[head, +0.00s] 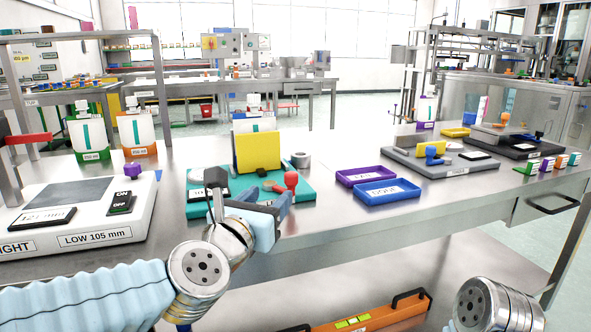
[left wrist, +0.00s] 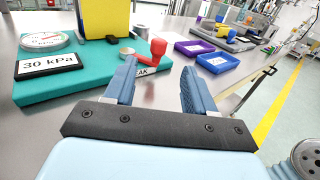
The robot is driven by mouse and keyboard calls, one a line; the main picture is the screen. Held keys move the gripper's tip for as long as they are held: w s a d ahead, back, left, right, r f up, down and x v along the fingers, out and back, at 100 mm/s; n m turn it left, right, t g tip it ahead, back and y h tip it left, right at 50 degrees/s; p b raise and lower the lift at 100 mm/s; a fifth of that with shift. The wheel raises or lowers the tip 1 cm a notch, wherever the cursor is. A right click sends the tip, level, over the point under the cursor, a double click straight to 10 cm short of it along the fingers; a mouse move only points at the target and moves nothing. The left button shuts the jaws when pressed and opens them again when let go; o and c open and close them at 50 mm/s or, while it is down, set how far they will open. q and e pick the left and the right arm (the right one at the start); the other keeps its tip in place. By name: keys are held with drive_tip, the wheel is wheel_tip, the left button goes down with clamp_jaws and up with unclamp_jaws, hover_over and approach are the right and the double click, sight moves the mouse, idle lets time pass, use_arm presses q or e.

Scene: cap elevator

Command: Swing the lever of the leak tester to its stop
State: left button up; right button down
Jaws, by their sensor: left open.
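The leak tester is a teal base (head: 228,207) with a yellow block (head: 257,151), a round gauge and a 30 kPa plate. Its lever has a red knob (head: 291,180) and stands at the base's front right corner; the knob also shows in the left wrist view (left wrist: 158,46). My left gripper (head: 279,205) is open, just in front of the lever. In the left wrist view the lever appears between and beyond the two blue fingertips (left wrist: 160,76), with no clear contact. The left finger partly covers the LEAK label. My right gripper is out of view.
A purple tray (head: 345,178) and a blue tray (head: 365,195) stand to the right on the steel bench. A grey fixture (head: 400,158) stands farther right. The bench's front edge is close to my left arm.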

sight(289, 176)
use_arm(q)
drive_tip(key=p+x, duration=0.1)
drive_tip(key=x, duration=1.1)
drive_tip(key=shift+w, duration=0.35)
clamp_jaws()
drive_tip(key=shift+d, duration=0.1)
